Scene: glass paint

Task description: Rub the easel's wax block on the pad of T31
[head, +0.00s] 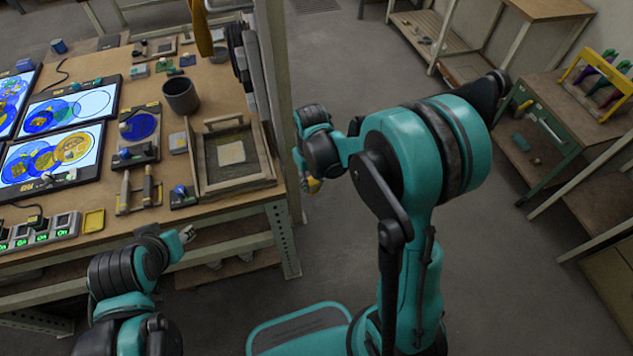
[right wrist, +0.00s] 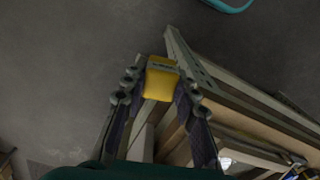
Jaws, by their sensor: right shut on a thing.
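My right gripper (right wrist: 160,84) is shut on a yellow block (right wrist: 161,80) with a small label that I cannot read. In the head view the right gripper (head: 312,185) hangs off the bench's right edge, above the floor, mostly hidden by my own arm. My left gripper (head: 187,234) is low in front of the bench; its fingers are too small to read. Lit panels (head: 75,107) with coloured discs stand at the bench's left. I cannot tell which thing is the easel, or find T31 or its pad.
The wooden bench (head: 95,218) holds a dark cup (head: 180,95), a wooden tray (head: 232,182) with a pale sheet, a blue round pad (head: 139,127) and a yellow pad (head: 94,220). A metal post (head: 275,75) rises at its right side. A green cabinet (head: 545,125) stands far right. Floor between is clear.

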